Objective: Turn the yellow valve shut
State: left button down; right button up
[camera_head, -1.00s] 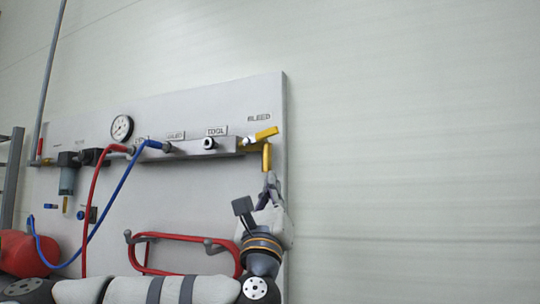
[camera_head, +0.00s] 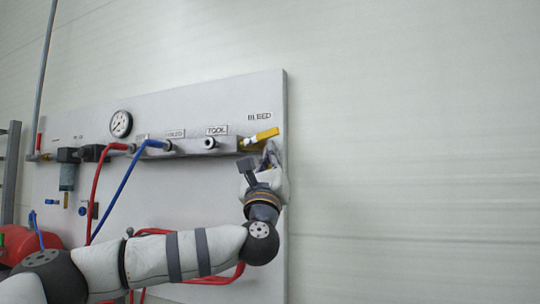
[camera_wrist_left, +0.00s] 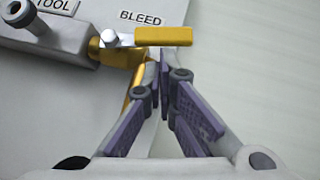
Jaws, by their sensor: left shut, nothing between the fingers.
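The yellow valve's lever (camera_head: 262,135) sticks out to the right from the manifold's right end, beneath the BLEED label. Its free end tilts slightly up in the head view. In the left wrist view the yellow lever (camera_wrist_left: 163,36) lies nearly level, with a pale pivot at its left end. My left gripper (camera_head: 270,151) is just below the lever. In the wrist view its fingertips (camera_wrist_left: 163,58) are together with nothing between them, close under the lever; I cannot tell if they touch it. The fingers partly hide the yellow outlet pipe below the valve. My right gripper is out of view.
The grey manifold (camera_head: 186,149) carries red and blue hoses to the left. A pressure gauge (camera_head: 121,124) sits above it on the white panel (camera_head: 180,104). A red hose loop hangs behind my left arm. The wall right of the panel is clear.

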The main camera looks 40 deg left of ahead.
pick_arm(q)
jog(key=shift+d+r+n+g+y+b, duration=0.15)
jog(key=shift+r+n+g+y+b, duration=0.1)
jog(key=shift+n+g+y, duration=0.4)
jog(key=shift+d+r+n+g+y+b, duration=0.1)
jog(key=shift+r+n+g+y+b, duration=0.2)
jog(key=shift+n+y, duration=0.5)
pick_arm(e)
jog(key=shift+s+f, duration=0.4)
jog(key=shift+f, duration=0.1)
pick_arm(q)
notch_tip(320, 180, up, 7)
jog(key=a+n+g+y+p, duration=0.1)
jog(key=n+g, duration=1)
jog(key=n, duration=0.4)
jog(key=shift+s+a+y+p, duration=0.2)
jog(key=shift+a+y+p, duration=0.1)
jog(key=shift+y, duration=0.05)
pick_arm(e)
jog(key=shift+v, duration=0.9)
pick_arm(q)
jog(key=shift+a+r, duration=0.1)
jog(key=shift+r, duration=0.1)
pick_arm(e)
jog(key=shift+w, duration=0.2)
